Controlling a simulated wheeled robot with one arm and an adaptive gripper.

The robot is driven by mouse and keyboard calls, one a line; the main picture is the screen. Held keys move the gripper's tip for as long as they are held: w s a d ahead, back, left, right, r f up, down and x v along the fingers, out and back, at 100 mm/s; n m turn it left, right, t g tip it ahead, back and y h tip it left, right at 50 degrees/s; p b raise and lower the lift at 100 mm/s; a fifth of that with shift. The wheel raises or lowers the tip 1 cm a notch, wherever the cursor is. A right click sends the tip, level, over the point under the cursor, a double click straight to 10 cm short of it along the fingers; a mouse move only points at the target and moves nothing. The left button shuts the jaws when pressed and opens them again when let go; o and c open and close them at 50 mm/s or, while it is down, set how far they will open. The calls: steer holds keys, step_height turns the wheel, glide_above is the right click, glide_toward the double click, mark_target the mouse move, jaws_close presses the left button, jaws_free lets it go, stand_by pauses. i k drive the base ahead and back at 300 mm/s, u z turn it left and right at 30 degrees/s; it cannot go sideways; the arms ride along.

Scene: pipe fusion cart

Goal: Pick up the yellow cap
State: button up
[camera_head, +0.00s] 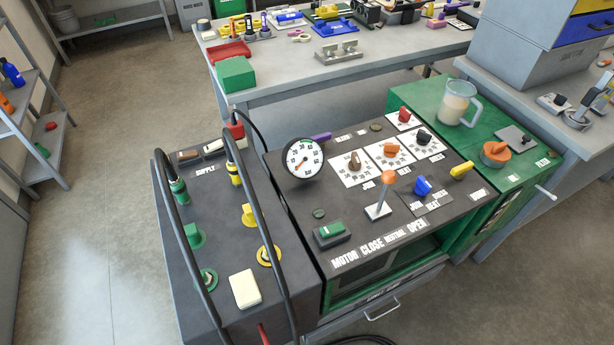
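The likely yellow cap (248,214) is a small upright yellow piece on the dark top of the left unit of the cart, between the two black hoses. A similar green cap (193,236) stands to its left. Just in front of the yellow piece is a yellow-ringed port (268,256), partly hidden by the right hose. A yellow-collared hose end (234,174) is behind it. A yellow knob (461,171) is on the right of the control panel. My gripper is not in view.
Two black hoses (285,265) arch over the left unit close to the yellow piece. A pale cream block (244,288) lies in front. The pressure gauge (303,160) and lever (384,195) rise from the panel to the right. The floor at left is clear.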

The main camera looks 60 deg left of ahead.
mark_target(248, 213)
steer(key=i, duration=2.2)
steer(key=u, duration=5)
steer(key=i, duration=0.5)
steer(key=u, duration=0.05)
